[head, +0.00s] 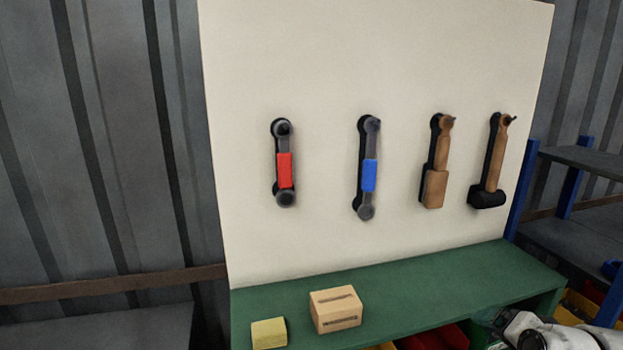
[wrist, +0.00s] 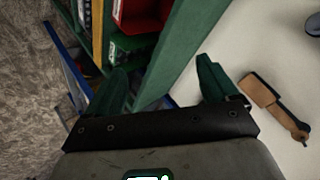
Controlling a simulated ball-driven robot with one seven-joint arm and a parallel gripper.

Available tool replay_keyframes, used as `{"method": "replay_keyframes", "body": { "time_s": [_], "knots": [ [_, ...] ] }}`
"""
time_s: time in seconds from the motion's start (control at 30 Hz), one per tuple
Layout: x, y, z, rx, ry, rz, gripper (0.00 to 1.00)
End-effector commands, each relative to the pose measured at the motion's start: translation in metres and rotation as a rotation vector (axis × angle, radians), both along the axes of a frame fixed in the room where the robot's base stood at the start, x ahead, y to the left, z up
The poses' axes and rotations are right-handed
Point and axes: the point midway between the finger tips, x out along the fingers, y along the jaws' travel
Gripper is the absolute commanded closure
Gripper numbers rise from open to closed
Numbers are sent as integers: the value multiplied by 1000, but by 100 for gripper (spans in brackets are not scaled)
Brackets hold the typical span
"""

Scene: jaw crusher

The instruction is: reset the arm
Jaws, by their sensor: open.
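My gripper (wrist: 164,82) shows in the wrist view with its two green fingers spread wide apart. Nothing is between the fingers. A green bench edge (wrist: 185,50) runs behind the gap between them. In the head view, part of my white and grey arm shows at the bottom right corner, low by the bench's right end. The fingers cannot be made out there.
A pale board (head: 330,60) carries a red-banded wrench (head: 285,170), a blue-banded wrench (head: 369,175), a wooden tool (head: 435,185) and a black-headed hammer (head: 490,190). The green bench (head: 440,285) holds a wooden box (head: 336,310) and a yellow block (head: 269,333). Blue-posted shelving (head: 570,190) stands right.

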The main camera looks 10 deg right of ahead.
Motion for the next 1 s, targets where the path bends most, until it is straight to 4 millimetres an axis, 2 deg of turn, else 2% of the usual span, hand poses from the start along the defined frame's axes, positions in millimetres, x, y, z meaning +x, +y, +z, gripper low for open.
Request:
{"method": "replay_keyframes", "body": {
  "time_s": [0.03,0.17,0.3,0.4,0.5,0.6,0.7,0.8,1.0],
  "knots": [
    [-14,8,-24,-52,80,58,13],
    [-49,33,-79,-167,265,236,13],
    [-99,63,-136,-251,455,443,13],
    [-142,88,-173,-282,578,599,13],
    [-182,111,-201,-293,674,742,13],
    [-215,130,-219,-291,738,852,13],
    [-235,142,-229,-286,773,921,13],
    [-244,147,-233,-284,787,952,13],
    [-244,148,-233,-284,788,957,13]
  ]
}}
